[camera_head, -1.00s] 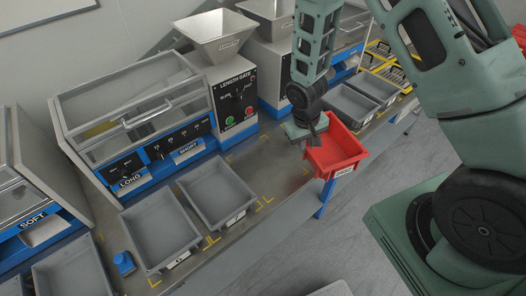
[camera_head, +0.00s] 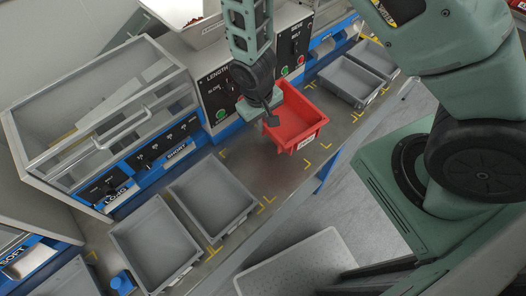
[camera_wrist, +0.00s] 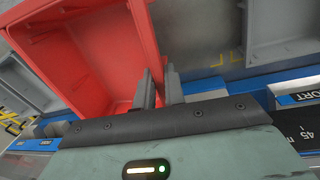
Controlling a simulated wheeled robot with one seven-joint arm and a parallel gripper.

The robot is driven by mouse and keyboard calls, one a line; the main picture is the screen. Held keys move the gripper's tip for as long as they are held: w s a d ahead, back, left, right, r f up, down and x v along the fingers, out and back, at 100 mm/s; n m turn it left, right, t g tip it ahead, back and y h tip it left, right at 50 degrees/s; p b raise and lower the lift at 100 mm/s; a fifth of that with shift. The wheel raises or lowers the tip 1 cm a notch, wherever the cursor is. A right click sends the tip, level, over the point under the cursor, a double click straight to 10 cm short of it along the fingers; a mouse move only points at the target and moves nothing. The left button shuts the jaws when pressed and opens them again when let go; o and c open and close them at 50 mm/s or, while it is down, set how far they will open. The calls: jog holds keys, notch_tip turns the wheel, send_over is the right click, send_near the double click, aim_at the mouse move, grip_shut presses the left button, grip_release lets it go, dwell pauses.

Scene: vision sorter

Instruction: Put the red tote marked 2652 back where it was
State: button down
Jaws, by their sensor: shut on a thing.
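The red tote (camera_head: 296,112) is an open-topped bin with a pale label on its front side; I cannot read the label's number. My gripper (camera_head: 272,106) is shut on the tote's left wall and holds it over the bench, in front of the length gate machine. The tote looks empty. In the wrist view, the red tote (camera_wrist: 90,50) fills the upper left, and my gripper (camera_wrist: 160,88) has one finger on each side of its wall. Yellow corner marks (camera_head: 312,140) show on the bare bench near the tote.
Grey totes (camera_head: 213,198) stand on the bench to the left, and two more (camera_head: 350,80) at the upper right. The length gate machine (camera_head: 218,95) is behind the tote. A small blue block (camera_head: 122,281) sits at the lower left. A pale grey surface (camera_head: 300,265) is in front.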

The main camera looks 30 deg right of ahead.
jog(key=s+a+n+p, duration=0.1)
jog(key=s+a+n, duration=0.1)
jog(key=s+a, duration=0.35)
jog(key=shift+w+a+f+p, duration=0.2)
jog(key=shift+a+f+p, duration=0.2)
jog(key=shift+f, duration=1.25)
jog(key=shift+w+a+f+p, duration=0.25)
jog(key=shift+f+p, duration=0.25)
jog(key=shift+f, duration=1.1)
jog(key=shift+w+a+f+p, duration=0.2)
jog(key=shift+a+f+p, duration=0.2)
jog(key=shift+f, duration=1.25)
jog(key=shift+d, duration=0.1)
jog(key=shift+f, duration=0.25)
jog(key=c, duration=1.5)
grip_release()
jog(key=shift+r, duration=0.1)
jog(key=shift+r, duration=0.15)
